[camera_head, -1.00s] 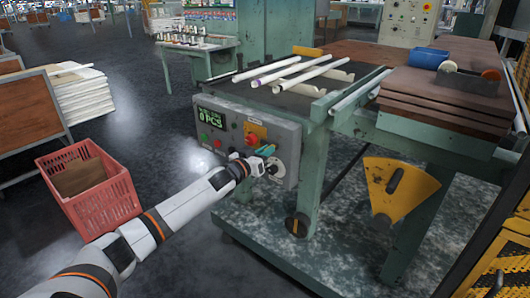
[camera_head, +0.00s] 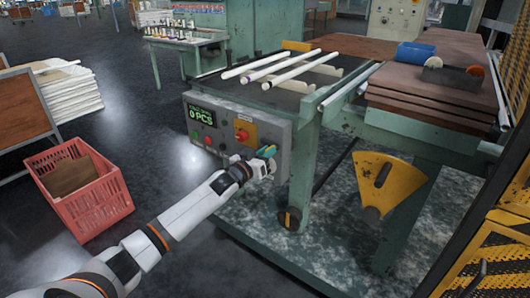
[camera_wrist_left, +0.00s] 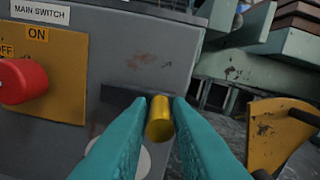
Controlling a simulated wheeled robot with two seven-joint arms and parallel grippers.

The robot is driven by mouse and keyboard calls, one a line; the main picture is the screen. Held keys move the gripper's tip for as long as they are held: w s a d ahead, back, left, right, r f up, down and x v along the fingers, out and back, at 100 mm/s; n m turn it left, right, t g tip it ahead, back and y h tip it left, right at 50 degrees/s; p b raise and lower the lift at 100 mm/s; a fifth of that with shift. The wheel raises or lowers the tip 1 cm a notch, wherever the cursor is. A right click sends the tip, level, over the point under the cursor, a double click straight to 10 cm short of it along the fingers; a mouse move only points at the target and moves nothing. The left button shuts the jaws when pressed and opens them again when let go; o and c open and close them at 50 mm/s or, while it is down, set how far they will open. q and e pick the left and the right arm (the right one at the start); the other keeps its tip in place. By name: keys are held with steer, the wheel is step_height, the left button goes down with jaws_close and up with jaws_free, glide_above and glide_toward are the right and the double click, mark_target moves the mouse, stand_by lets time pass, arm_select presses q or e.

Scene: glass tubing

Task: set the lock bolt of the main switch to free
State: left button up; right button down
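The grey control panel (camera_head: 226,118) is on the front of the green machine. The red main switch knob (camera_head: 242,135) sits on its yellow plate and also shows at the left edge of the left wrist view (camera_wrist_left: 22,80), with ON above and OFF beside it. My left gripper (camera_head: 267,152) is at the panel's right part. In the left wrist view its teal fingers (camera_wrist_left: 162,102) lie on both sides of a brass cylinder, seemingly the lock bolt (camera_wrist_left: 160,120), and appear to touch it. A pale round plate (camera_wrist_left: 134,158) is partly hidden behind the fingers. My right gripper is out of view.
White tubes (camera_head: 277,68) lie on the machine top above the panel. A yellow slotted guard (camera_head: 384,184) is to the right, and also at the right of the left wrist view. A red crate (camera_head: 84,190) stands on the floor at the left.

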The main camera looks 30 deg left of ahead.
arm_select(q)
steer(key=o, duration=0.3)
steer(key=shift+s, duration=0.1)
